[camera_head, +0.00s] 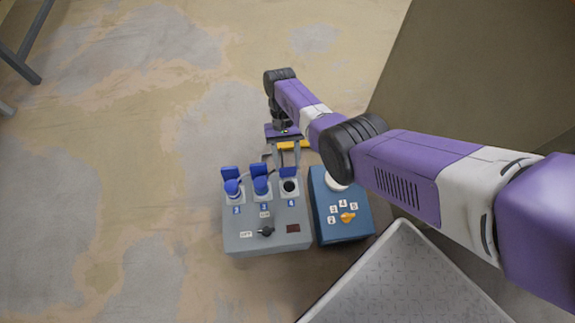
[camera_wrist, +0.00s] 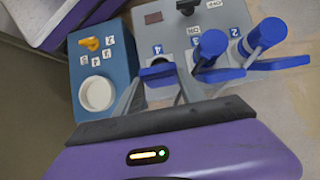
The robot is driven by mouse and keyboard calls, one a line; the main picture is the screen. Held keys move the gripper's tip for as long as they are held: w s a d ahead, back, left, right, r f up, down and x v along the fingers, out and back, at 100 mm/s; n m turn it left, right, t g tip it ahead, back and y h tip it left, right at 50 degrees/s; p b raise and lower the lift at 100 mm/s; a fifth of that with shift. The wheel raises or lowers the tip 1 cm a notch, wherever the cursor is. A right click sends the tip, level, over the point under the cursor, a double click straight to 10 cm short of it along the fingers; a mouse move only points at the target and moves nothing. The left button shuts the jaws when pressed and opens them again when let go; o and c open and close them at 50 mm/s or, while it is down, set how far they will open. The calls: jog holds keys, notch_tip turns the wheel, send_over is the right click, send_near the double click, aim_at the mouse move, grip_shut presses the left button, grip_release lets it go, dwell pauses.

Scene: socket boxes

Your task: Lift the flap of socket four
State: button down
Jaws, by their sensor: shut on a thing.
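Socket four (camera_head: 289,187) is the rightmost socket on the grey box (camera_head: 268,243), with a dark round hole showing. Its blue flap (camera_head: 288,172) stands up off the hole at the far side. The same flap shows in the wrist view (camera_wrist: 158,76), beside the label with a 4. My gripper (camera_head: 287,165) reaches down from behind the box and is shut on this flap, one grey finger on each side. The exact contact at the fingertips is partly hidden.
Two more sockets to the left hold blue plugs (camera_head: 261,186) (camera_head: 232,188) with raised flaps. A black knob (camera_head: 266,231) sits in front. A blue box (camera_head: 345,231) with an orange knob (camera_head: 347,217) stands close at right. A grey metal surface (camera_head: 400,280) lies front right.

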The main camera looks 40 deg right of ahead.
jog(key=shift+w+d+f+g+b, duration=0.2)
jog(key=shift+w+g+b, duration=0.1)
jog(key=shift+b, duration=0.35)
jog(key=c, duration=0.7)
grip_release()
jog(key=shift+s, duration=0.1)
jog(key=shift+c, duration=0.2)
jog(key=shift+r, duration=0.1)
jog(key=v, duration=0.7)
jog(key=shift+w+d+r, duration=0.2)
jog(key=shift+w+r, duration=0.05)
